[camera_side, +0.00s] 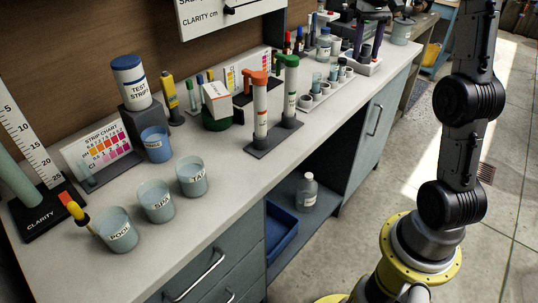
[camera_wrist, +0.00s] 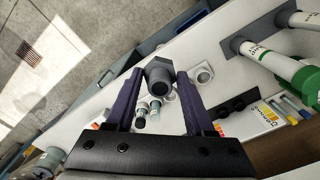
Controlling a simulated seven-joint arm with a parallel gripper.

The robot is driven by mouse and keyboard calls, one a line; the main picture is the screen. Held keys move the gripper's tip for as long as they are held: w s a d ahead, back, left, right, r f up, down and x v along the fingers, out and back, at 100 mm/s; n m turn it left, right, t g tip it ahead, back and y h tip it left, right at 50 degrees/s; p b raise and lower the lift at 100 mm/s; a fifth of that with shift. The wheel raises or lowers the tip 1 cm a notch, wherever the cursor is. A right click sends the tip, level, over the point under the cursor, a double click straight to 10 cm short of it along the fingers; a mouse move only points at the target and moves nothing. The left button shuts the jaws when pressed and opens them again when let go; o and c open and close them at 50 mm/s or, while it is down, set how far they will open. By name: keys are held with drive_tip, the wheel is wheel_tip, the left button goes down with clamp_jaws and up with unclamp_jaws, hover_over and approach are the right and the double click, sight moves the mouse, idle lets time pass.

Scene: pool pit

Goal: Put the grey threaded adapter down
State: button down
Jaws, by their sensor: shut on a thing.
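My gripper (camera_wrist: 160,77) is shut on the grey threaded adapter (camera_wrist: 159,72), which sits between the tips of its two purple fingers in the wrist view. The adapter has a hexagonal-looking collar and a dark round end facing the camera. In the side view my gripper (camera_side: 370,47) is at the far end of the counter, pointing down over or beside a white tray (camera_side: 363,67). The adapter is too small and dark there to make out clearly. I cannot tell whether it touches anything below.
White round fittings (camera_wrist: 201,74) lie close beside the adapter in the wrist view. Small capped vials (camera_wrist: 147,108) stand between the fingers.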

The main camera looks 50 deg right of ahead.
idle(0.6)
drive_tip(key=shift+s+a+r+n, duration=0.1)
drive_tip(key=shift+n, duration=0.2)
drive_tip(key=r, duration=0.1)
drive_tip(key=w+n, duration=0.1)
drive_tip(key=w+r, duration=0.1)
drive_tip(key=shift+d+r+n, duration=0.25)
drive_tip(key=shift+r+n, duration=0.1)
drive_tip(key=shift+n, duration=0.05)
drive_tip(key=w+a+r+n, duration=0.1)
drive_tip(key=w+a+n, duration=0.25)
drive_tip(key=w, duration=0.55)
drive_tip(key=n, duration=0.4)
hover_over(276, 108)
wheel_tip(276, 108, down, 5)
wheel_tip(276, 108, down, 17)
drive_tip(key=shift+f, duration=0.1)
drive_tip(key=shift+f, duration=0.1)
